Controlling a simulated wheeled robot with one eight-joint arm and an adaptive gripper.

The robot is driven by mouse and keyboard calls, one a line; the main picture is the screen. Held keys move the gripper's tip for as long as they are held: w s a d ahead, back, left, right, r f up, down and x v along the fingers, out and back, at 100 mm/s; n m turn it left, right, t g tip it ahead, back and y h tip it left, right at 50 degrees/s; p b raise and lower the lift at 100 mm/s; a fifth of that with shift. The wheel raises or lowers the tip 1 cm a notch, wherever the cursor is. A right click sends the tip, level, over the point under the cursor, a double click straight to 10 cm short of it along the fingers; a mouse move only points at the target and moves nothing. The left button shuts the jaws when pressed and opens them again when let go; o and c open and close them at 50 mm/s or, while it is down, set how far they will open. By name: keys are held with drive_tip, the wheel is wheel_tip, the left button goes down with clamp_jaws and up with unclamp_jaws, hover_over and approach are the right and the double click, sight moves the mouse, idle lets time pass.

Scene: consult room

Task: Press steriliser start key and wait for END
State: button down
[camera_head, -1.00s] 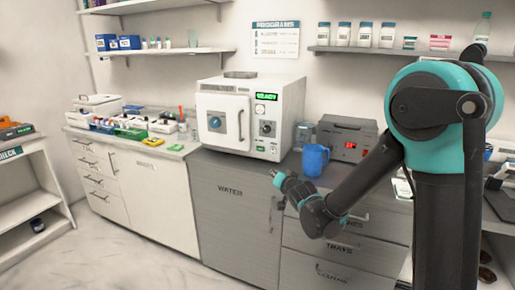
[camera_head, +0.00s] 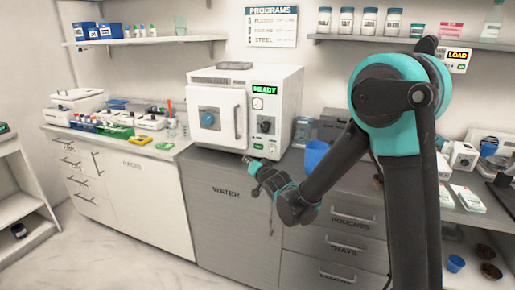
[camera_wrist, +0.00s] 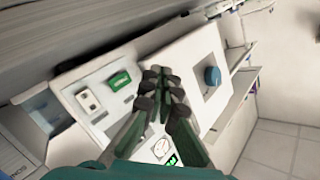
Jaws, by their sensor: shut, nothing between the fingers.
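My gripper (camera_head: 250,164) is shut and empty, just in front of and below the panel. Its fingertips (camera_wrist: 163,86) show apart from the green key; I cannot tell the gap's depth.
A blue cup (camera_head: 315,154) and a grey device (camera_head: 332,124) stand right of the steriliser, partly behind my arm. Racks and trays (camera_head: 110,118) fill the left counter. A LOAD sign (camera_head: 457,55) is at upper right.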

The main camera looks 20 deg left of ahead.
approach(254, 147)
drive_tip(key=shift+s+a+x, duration=0.1)
drive_tip(key=shift+a+x, duration=0.05)
drive_tip(key=shift+x, duration=0.7)
drive_tip(key=shift+s+a+x, duration=0.1)
drive_tip(key=shift+x, duration=0.75)
drive_tip(key=shift+s+a+x, duration=0.15)
drive_tip(key=shift+x, duration=0.7)
drive_tip(key=shift+w, duration=0.2)
drive_tip(key=shift+w, duration=0.25)
drive_tip(key=shift+w, duration=0.4)
drive_tip(key=shift+s, duration=0.85)
drive_tip(key=shift+s+a, duration=0.2)
drive_tip(key=shift+s, duration=2.25)
